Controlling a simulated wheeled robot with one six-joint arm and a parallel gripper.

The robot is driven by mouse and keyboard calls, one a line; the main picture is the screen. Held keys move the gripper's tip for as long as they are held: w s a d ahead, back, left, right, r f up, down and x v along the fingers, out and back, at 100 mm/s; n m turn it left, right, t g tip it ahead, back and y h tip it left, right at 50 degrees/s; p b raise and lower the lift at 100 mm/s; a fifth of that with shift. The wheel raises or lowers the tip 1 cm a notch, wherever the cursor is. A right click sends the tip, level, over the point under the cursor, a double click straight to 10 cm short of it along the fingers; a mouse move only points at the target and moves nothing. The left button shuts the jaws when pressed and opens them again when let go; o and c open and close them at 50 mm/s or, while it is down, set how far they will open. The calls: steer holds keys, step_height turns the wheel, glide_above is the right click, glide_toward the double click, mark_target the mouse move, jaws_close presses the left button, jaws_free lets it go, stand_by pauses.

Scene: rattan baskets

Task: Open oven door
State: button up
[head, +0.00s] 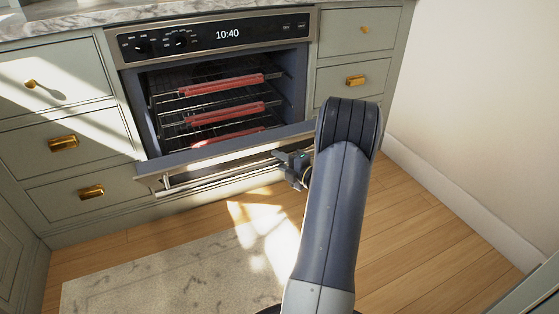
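The oven (215,35) is built into the cabinets, with a black control panel showing 10:40. Its door (190,157) is hinged down and swung well open, so the lit inside shows above the door's top edge. The metal handle bar (215,175) runs along the front of the door. My gripper (288,160) is at the right part of the handle, close to or touching it. My arm hides part of the gripper and the door's right end. The fingers are too small to tell whether they grip the bar.
Several wire racks with red front strips (222,85) are inside the oven. Grey-green drawers with brass pulls flank it on the left (65,143) and right (355,80). A pale rug (150,275) lies on the wooden floor. A white wall (480,110) stands at the right.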

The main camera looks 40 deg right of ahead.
steer(key=o, duration=0.4)
steer(key=shift+c, duration=0.2)
steer(key=shift+s+d+r, duration=0.1)
steer(key=shift+r, duration=0.05)
steer(key=shift+s+r, duration=0.1)
steer(key=shift+s, duration=0.25)
steer(key=s+d+p, duration=0.1)
steer(key=s+p, duration=0.2)
steer(key=s, duration=0.7)
steer(key=s+d+f+b, duration=0.2)
steer(key=s+f+b, duration=0.1)
steer(key=s+f, duration=0.5)
steer(key=shift+s+d+f, duration=0.15)
steer(key=shift+s, duration=0.4)
stand_by(0.5)
